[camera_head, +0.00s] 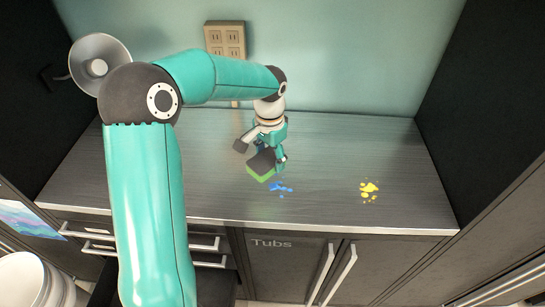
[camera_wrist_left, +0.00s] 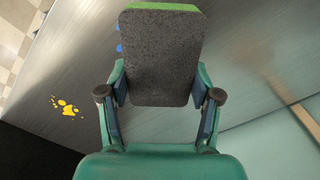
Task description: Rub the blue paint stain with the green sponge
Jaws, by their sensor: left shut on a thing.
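The green sponge (camera_head: 260,171) has a dark grey pad on one side and a green layer on the other. My left gripper (camera_head: 263,152) is shut on it and holds it just left of the blue paint stain (camera_head: 281,188) on the countertop. I cannot tell whether the sponge touches the surface. In the left wrist view the sponge's grey face (camera_wrist_left: 160,55) fills the space between the fingers, with a green edge at the top. Only bits of the blue stain (camera_wrist_left: 119,48) show beside it there; the sponge hides the rest. My right gripper is not in view.
A yellow paint stain (camera_head: 369,189) lies on the grey wood countertop (camera_head: 330,150) to the right. A wall lamp (camera_head: 98,60) and outlet plate (camera_head: 226,40) are behind. Dark cabinet walls bound both sides. A white bucket (camera_head: 35,282) stands at lower left. The right countertop is otherwise clear.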

